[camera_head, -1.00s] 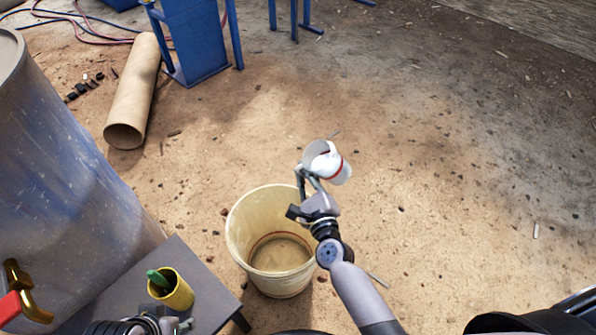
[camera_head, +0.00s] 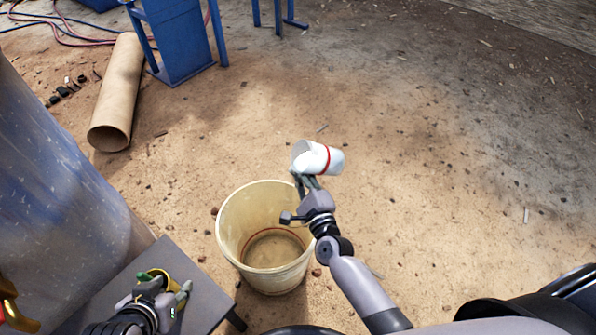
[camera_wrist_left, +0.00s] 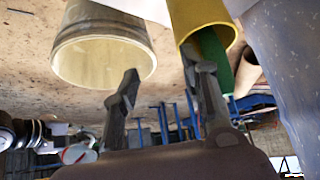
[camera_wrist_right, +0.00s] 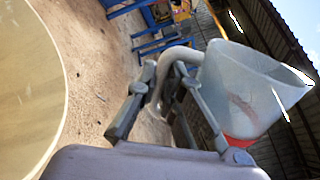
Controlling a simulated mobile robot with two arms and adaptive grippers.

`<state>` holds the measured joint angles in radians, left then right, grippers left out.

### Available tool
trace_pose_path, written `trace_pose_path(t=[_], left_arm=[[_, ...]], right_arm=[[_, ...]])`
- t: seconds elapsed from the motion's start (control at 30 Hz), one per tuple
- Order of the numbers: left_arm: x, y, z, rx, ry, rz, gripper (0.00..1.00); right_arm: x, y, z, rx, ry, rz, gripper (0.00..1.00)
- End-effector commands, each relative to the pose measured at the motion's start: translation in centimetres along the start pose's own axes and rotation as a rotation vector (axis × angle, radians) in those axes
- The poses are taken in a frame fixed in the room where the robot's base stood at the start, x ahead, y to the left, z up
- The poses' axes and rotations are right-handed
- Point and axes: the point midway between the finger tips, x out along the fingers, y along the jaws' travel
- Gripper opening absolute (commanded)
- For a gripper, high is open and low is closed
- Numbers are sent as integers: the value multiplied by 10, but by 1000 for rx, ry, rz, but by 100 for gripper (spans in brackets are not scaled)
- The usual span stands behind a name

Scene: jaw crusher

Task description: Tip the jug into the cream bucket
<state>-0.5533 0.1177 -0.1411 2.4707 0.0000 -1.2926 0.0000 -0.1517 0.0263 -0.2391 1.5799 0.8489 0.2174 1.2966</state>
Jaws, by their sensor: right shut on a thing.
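The white jug (camera_head: 326,160) with a red band is tipped onto its side in the head view, mouth to the left. My right gripper (camera_head: 304,183) is shut on the jug's handle; the right wrist view shows the jug (camera_wrist_right: 250,90) beyond the fingers. The cream bucket (camera_head: 231,240) stands upright on the ground, below and left of the jug. The jug appears just beyond its far right rim. No stream is visible. My left gripper (camera_head: 166,284) is open, by the yellow cup (camera_head: 160,274) on the grey table. The left wrist view shows its fingers apart.
The grey table (camera_head: 203,310) and a large blue-grey drum (camera_head: 60,190) are at left. A green object (camera_wrist_left: 213,55) stands in the yellow cup. A cardboard tube (camera_head: 117,95) and blue stands (camera_head: 178,40) are farther back. The ground at right is clear.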

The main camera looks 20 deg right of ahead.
Motion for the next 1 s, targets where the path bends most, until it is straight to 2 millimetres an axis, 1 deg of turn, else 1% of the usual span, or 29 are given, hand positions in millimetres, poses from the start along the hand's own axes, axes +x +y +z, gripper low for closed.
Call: trace_pose_path(t=[0.27, 0.47, 0.7, 0.83, 1.0], left_arm=[[4, 2, -19, 2, 89, 5, 40], [4, 3, -25, 3, 119, 6, 40], [2, 1, -12, 1, 53, 3, 40], [3, 2, -17, 2, 81, 4, 40], [3, 3, -21, 2, 100, 5, 40]], right_arm=[[0, 4, -8, -88, -1, -4, 0], [0, 9, -22, -287, -1, -2, 0], [0, 13, -33, -527, 0, -2, 0], [1, 17, -39, -624, 0, -3, 0], [0, 20, -43, -700, 0, -3, 0]])
